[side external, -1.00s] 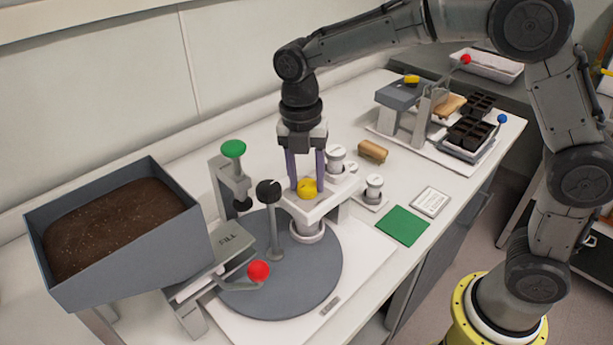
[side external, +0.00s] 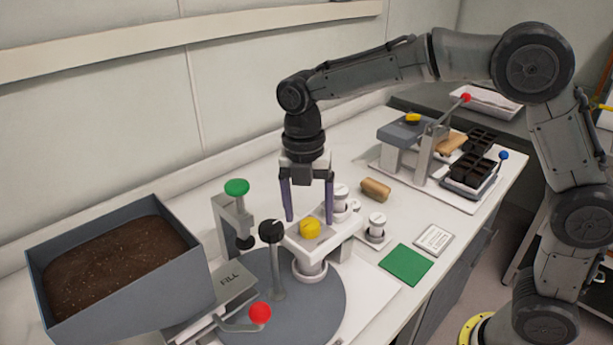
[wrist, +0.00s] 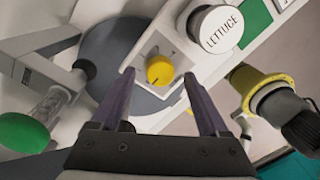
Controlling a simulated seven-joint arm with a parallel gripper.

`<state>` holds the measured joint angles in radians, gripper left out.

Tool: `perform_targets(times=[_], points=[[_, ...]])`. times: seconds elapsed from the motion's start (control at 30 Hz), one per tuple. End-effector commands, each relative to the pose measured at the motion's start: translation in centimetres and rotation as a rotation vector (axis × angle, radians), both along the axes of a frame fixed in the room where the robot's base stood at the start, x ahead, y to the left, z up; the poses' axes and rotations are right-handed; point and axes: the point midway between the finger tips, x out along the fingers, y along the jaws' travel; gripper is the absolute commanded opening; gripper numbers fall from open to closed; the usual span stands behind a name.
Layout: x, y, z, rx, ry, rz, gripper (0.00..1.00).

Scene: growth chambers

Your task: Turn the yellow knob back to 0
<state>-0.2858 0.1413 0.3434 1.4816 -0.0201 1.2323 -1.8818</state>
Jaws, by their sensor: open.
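In the wrist view the yellow knob (wrist: 159,70) shows a dark pointer line toward the lower left of the picture; the scale marks are too small to read. My gripper (side external: 309,214) is open, pointing down, with its purple fingers spread wide above and around the knob. In the wrist view my gripper (wrist: 158,76) has one finger on each side of the knob, with clear gaps.
A black-knobbed lever (side external: 272,232) and a green-knobbed post (side external: 237,188) stand close left. A red-knobbed handle (side external: 260,313) and soil bin (side external: 205,270) are nearer the camera. Several white jars, one labelled LETTUCE (wrist: 215,30), stand close by. Another yellow knob (side external: 412,118) is at the back.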

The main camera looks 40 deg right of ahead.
Motion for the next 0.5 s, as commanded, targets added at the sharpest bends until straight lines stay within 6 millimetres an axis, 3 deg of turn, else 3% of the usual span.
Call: perform_targets(times=[0.3, 0.5], points=[[0.4, 0.3, 6.8, 0.002, -0.005, 0.001, 0.78], [0.6, 0.4, 10.3, 0.001, -0.003, 0.002, 0.78]])
